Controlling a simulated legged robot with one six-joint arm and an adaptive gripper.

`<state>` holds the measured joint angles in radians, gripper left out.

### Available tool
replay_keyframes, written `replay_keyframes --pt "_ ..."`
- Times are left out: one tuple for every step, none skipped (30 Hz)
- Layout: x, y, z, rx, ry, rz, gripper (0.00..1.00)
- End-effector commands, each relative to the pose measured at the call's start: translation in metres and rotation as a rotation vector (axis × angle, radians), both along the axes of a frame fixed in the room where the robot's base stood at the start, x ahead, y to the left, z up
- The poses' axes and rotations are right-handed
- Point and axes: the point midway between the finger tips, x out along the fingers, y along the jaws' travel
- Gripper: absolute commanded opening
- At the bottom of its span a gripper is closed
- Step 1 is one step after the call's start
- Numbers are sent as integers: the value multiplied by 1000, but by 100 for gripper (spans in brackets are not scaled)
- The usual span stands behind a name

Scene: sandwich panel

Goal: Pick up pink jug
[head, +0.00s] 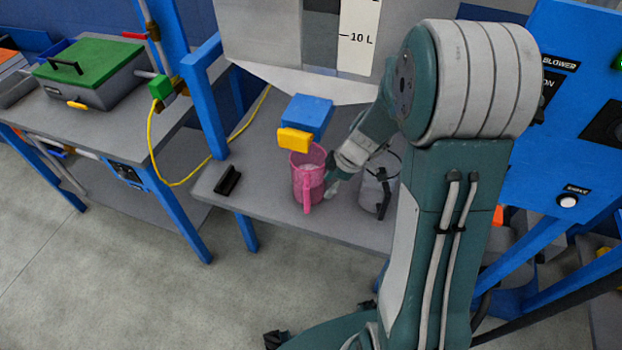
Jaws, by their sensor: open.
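The pink jug (306,184) stands upright on the grey bench shelf, below a blue block with a yellow handle. Its handle faces toward me. My gripper (331,188) is low, just to the right of the jug, close beside its wall. Only part of the gripper shows, and my wrist and arm hide the rest. The gripper is open, with nothing seen between its fingers. I cannot tell whether a fingertip touches the jug.
A black bracket (228,180) lies at the shelf's left. Blue posts (204,100) frame the bench.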

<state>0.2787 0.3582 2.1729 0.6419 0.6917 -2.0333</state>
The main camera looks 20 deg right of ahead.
Motion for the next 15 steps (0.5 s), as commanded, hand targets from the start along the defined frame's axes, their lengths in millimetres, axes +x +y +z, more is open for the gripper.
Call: replay_keyframes --pt "0 5 -10 1 5 3 63" --pt "0 7 -15 0 6 4 63" --pt "2 9 -21 1 5 2 63" --pt "2 11 -25 1 6 2 63" --pt "3 12 -28 2 5 2 63" --pt "4 12 -32 1 3 2 63" --pt "4 13 -35 2 5 1 63" --pt "4 14 -37 1 3 2 63" --pt "5 14 -38 2 3 2 63" --pt "5 15 -40 2 2 1 63" --pt "6 16 -43 2 3 2 63" --pt "7 18 -47 2 4 2 63" --pt "8 19 -51 3 5 1 63" --pt "9 22 -55 3 5 1 63" --pt "11 25 -62 3 6 3 63"
